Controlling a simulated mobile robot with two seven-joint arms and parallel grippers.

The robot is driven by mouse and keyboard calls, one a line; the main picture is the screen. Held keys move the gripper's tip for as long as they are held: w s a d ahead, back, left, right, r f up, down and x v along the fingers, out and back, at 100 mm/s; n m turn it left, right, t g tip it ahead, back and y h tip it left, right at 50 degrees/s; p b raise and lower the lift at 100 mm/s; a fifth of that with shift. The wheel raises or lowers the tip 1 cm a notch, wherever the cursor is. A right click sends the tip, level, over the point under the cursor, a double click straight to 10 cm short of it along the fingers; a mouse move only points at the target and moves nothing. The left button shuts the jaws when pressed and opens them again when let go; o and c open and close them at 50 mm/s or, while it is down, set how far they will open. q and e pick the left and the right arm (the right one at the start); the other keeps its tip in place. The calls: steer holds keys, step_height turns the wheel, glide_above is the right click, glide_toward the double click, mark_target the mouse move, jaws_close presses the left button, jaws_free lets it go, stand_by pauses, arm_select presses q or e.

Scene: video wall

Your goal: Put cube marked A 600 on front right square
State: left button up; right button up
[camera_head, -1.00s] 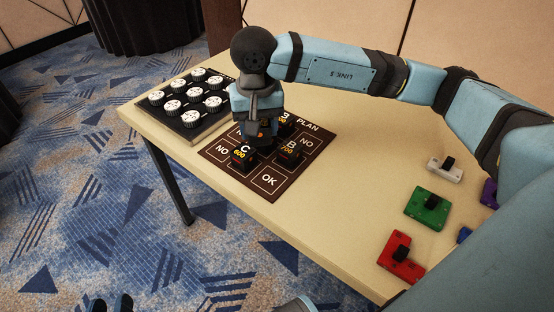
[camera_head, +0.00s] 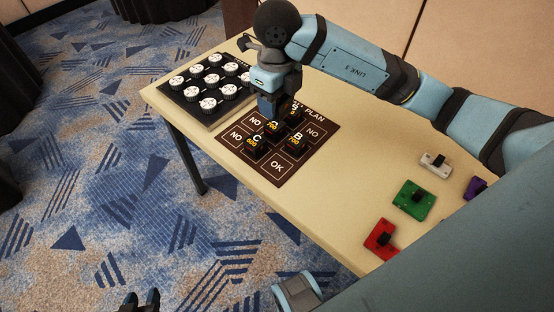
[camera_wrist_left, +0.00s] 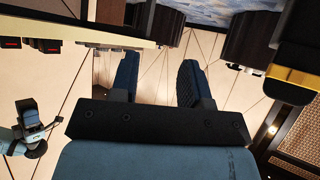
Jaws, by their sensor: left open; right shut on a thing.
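A brown mat (camera_head: 262,168) with squares marked NO, OK and PLAN lies on the table. Several black cubes stand on it: one marked C 600 (camera_head: 257,148) at the front left, one marked B 700 (camera_head: 295,146) at the front right, and one farther back (camera_head: 294,112), partly hidden. My right gripper (camera_head: 271,114) points down over the mat's middle, shut on a black cube (camera_head: 272,128) whose letter I cannot read surely. Whether it touches the mat is unclear. My left gripper (camera_head: 141,302) is off the table, low; its fingers stand apart, empty, in the left wrist view (camera_wrist_left: 158,80).
A black board (camera_head: 196,112) with several white round knobs stands left of the mat. White (camera_head: 435,163), green (camera_head: 413,200) and red (camera_head: 381,240) blocks with black knobs lie at the right, near a purple one (camera_head: 475,187). The tabletop (camera_head: 345,190) between is clear.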

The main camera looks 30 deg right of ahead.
steer(key=shift+f+m, duration=0.3)
steer(key=b, duration=0.3)
glide_above(277, 166)
step_height(277, 166, down, 16)
steer(key=shift+r, duration=0.2)
step_height(277, 166, down, 4)
steer(key=shift+r, duration=0.25)
arm_select(q)
steer(key=shift+w+d+f, duration=0.1)
steer(key=shift+f, duration=0.25)
arm_select(e)
steer(key=shift+f, duration=0.1)
arm_select(q)
steer(key=shift+f, duration=0.1)
arm_select(e)
steer(key=shift+f, duration=0.1)
steer(key=o, duration=0.9)
steer(key=shift+o, duration=0.2)
arm_select(q)
steer(key=shift+p, duration=0.75)
arm_select(e)
step_height(277, 166, up, 12)
